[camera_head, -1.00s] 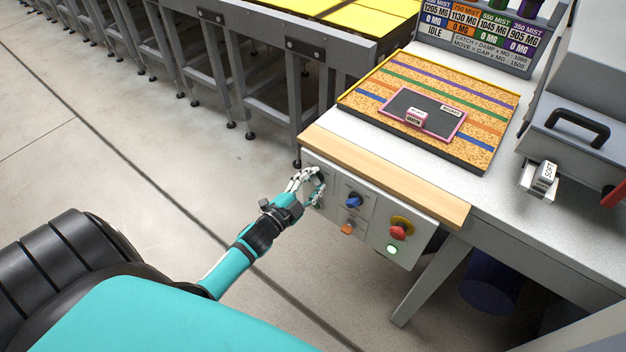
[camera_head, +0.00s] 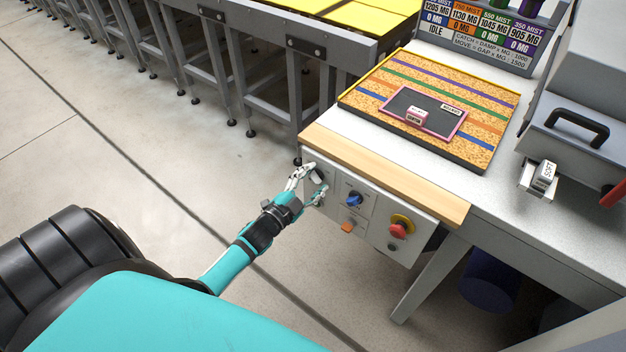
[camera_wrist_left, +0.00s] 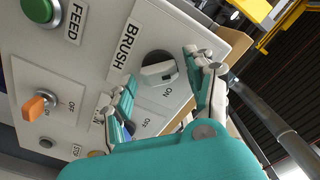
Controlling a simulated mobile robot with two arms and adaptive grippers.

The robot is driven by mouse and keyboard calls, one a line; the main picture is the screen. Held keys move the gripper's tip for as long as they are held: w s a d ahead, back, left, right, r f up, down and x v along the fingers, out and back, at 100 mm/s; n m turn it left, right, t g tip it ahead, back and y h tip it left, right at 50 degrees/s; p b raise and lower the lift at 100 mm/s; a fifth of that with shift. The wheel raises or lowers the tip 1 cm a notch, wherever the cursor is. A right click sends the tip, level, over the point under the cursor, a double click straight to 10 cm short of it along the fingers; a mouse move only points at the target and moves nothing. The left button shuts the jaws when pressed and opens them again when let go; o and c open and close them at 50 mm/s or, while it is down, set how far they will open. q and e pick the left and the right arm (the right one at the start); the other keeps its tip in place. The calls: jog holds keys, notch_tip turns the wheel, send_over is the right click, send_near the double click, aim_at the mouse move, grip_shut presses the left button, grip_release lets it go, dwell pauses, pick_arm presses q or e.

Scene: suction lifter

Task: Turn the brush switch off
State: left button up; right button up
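The brush switch (camera_wrist_left: 158,72) is a dark round knob with a pale grip bar, beside the label BRUSH in the left wrist view. In the head view it shows as a dark knob (camera_head: 317,177) at the left end of the grey control panel (camera_head: 372,238). My left gripper (camera_wrist_left: 165,92) is open, with one finger on each side of the knob and a visible gap to the grip bar. An ON mark lies below the knob; I cannot tell exactly which mark the bar points to. My right gripper is not in view.
Beside it on the panel are a blue knob (camera_head: 354,199), an orange switch (camera_head: 347,227) and a red button (camera_head: 398,230) on a yellow ring. A wooden table edge (camera_head: 380,175) overhangs the panel. Open floor (camera_head: 150,190) lies to the left.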

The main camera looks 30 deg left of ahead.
pick_arm(q)
jog(key=s, duration=1.2)
jog(key=shift+a, duration=0.45)
jog(key=s+d+f+n+g, duration=0.1)
jog(key=s+f+n+g, duration=0.15)
jog(key=f, duration=0.55)
jog(key=s+d+f+n+g+y, duration=0.1)
jog(key=s+f+g, duration=0.2)
jog(key=f, duration=0.6)
jog(key=s+d+f+n+g, duration=0.1)
jog(key=s+f+g, duration=0.15)
jog(key=f, duration=0.55)
jog(key=s+d+f+n+g, duration=0.1)
jog(key=s+d+f+g, duration=0.2)
jog(key=s+f, duration=0.5)
jog(key=s+d+f+n+g, duration=0.2)
jog(key=s+f+g, duration=0.4)
jog(key=s, duration=1)
notch_tip(320, 180, down, 2)
jog(key=shift+s+d+f, duration=0.2)
jog(key=shift+s+d, duration=0.2)
jog(key=shift+d, duration=0.25)
